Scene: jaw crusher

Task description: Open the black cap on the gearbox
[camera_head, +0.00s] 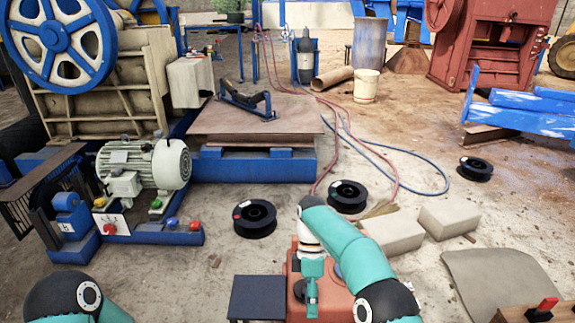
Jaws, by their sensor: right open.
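The orange-red gearbox (332,306) stands at the bottom middle of the head view, partly covered by my right arm. My right gripper (311,300) points down over the left part of its top. The gripper is open. I cannot tell whether its fingers touch the gearbox or are around anything.
Black spools (255,218), hoses (335,130) and an electric motor (145,165) stand farther back.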

